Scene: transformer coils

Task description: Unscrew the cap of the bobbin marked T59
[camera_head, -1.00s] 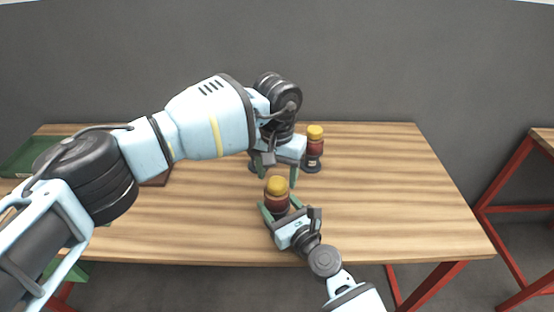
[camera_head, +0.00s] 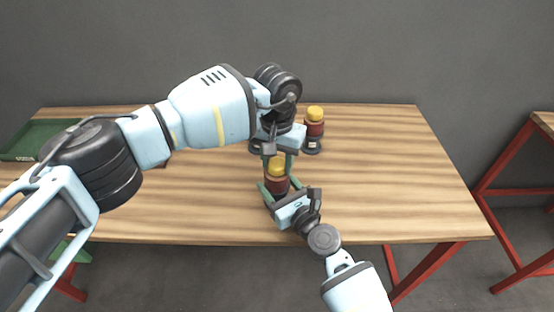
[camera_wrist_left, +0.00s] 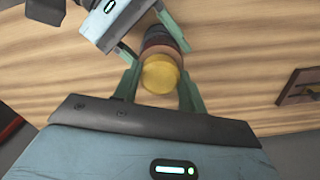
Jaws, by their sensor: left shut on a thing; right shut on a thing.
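A bobbin (camera_head: 276,184) with a dark red winding and a yellow cap (camera_head: 277,165) stands upright near the front middle of the table. My right gripper (camera_head: 275,189) is shut on the bobbin's body from the front. My left gripper (camera_head: 278,164) points down from above and is shut on the yellow cap, with a finger on either side. In the left wrist view the cap (camera_wrist_left: 160,75) sits between the left fingers, and the right gripper (camera_wrist_left: 140,38) shows beside the body. The cap is still on the bobbin. I cannot read a T59 mark on it.
Another bobbin (camera_head: 314,131) with a yellow cap and a pale label stands behind to the right. A dark base (camera_head: 255,147) is partly hidden behind my left gripper. A green tray (camera_head: 38,138) lies at the far left. The right of the table is clear.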

